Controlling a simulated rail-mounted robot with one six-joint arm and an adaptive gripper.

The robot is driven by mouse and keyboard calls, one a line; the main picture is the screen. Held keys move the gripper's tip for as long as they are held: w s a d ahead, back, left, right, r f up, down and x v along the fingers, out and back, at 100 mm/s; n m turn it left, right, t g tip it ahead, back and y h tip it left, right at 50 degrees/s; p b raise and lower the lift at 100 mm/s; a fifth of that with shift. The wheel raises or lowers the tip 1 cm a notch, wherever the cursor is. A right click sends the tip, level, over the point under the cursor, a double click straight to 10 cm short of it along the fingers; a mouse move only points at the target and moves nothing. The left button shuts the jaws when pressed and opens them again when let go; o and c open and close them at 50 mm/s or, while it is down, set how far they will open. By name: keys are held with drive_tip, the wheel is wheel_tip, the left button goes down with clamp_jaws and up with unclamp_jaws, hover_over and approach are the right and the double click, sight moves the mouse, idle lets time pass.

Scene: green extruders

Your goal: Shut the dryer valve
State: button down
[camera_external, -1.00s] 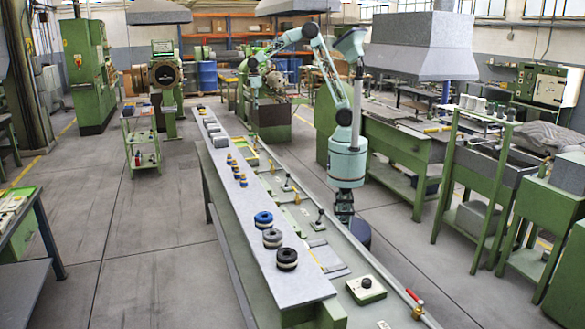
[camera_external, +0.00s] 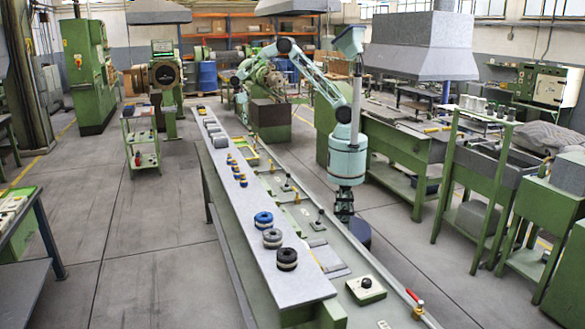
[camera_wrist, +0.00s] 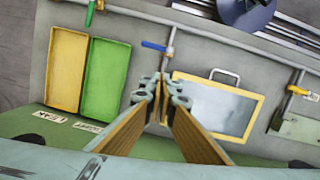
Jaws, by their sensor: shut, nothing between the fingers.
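My gripper (camera_wrist: 161,84) is shut and empty, its fingertips together in the wrist view. A valve with a blue lever handle (camera_wrist: 153,46) sits on a grey pipe just above the fingertips in the picture; whether they touch it I cannot tell. Part of a third valve (camera_wrist: 91,10) shows at the top left edge. Small labels lie near the trays, but their words are unclear, so I cannot tell which valve is the dryer's. In the external view my gripper (camera_external: 243,98) hangs at the bench's far end.
A yellow tray (camera_wrist: 66,70) and a green tray (camera_wrist: 105,80) lie left of the fingers. A yellow-framed panel with a handle (camera_wrist: 218,104) lies to the right. A dark round part (camera_wrist: 246,14) and rails are at the top. A green machine (camera_external: 268,115) stands beside the bench's far end.

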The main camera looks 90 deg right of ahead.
drive_tip(key=d+f, duration=0.1)
drive_tip(key=w+f, duration=0.1)
drive_tip(key=f, duration=0.1)
drive_tip(key=w+d+f, duration=0.1)
drive_tip(key=f, duration=0.1)
drive_tip(key=shift+d, duration=0.3)
drive_tip(key=shift+f, duration=0.1)
approach(253, 142)
drive_tip(key=w+f, duration=0.4)
drive_tip(key=shift+s+d+f+p, duration=0.2)
drive_tip(key=shift+s+d+f, duration=0.3)
drive_tip(key=shift+s+f, duration=0.15)
drive_tip(key=shift+s+d+f+p, duration=0.15)
drive_tip(key=shift+s+d+f, duration=0.4)
drive_tip(key=shift+f, duration=0.2)
drive_tip(key=shift+a, duration=0.1)
drive_tip(key=shift+s, duration=0.1)
drive_tip(key=shift+s+d+f+m+b, duration=0.2)
drive_tip(key=shift+s+d+m+b, duration=0.15)
drive_tip(key=shift+s+d, duration=0.25)
